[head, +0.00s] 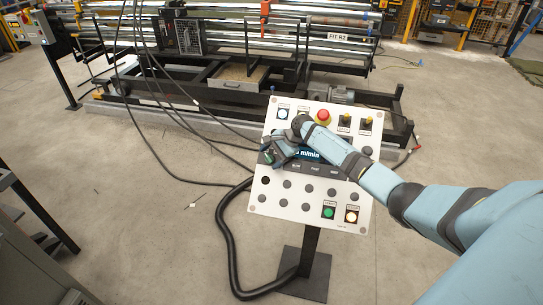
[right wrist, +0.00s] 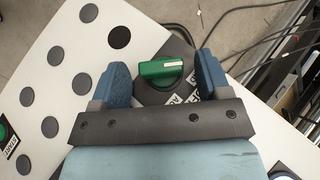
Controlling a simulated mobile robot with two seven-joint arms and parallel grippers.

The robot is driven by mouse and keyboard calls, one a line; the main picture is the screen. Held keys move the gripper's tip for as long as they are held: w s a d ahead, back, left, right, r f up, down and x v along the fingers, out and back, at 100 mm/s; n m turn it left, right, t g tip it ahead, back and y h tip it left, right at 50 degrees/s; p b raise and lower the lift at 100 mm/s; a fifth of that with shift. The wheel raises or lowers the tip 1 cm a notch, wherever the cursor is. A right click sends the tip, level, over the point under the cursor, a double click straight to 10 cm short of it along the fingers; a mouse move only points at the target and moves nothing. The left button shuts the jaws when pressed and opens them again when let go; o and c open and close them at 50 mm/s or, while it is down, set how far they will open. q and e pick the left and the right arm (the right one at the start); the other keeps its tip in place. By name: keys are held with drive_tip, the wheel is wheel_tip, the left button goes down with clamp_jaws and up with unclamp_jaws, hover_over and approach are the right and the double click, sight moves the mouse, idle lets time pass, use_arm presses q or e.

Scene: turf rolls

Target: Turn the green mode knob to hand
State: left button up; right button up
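The green mode knob (right wrist: 162,70) shows in the right wrist view on a dark square plate, its grip bar with a pale line lying nearly level in the picture. My right gripper (right wrist: 161,62) is open, one blue finger on each side of the knob, with gaps visible between fingers and knob. Label lettering beside the knob is partly covered by the gripper. In the head view, my right gripper (head: 274,156) is at the left part of the white control panel (head: 291,211), and I cannot make out the knob there. My left gripper is not in view.
The panel carries a red mushroom button (head: 323,117), two yellow-topped switches, an m/min display (head: 309,154), a green button (head: 328,212) and several dark round caps. It stands on a post with a black hose (head: 230,245). A long machine stands behind.

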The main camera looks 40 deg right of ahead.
drive_tip(key=v, duration=1.4)
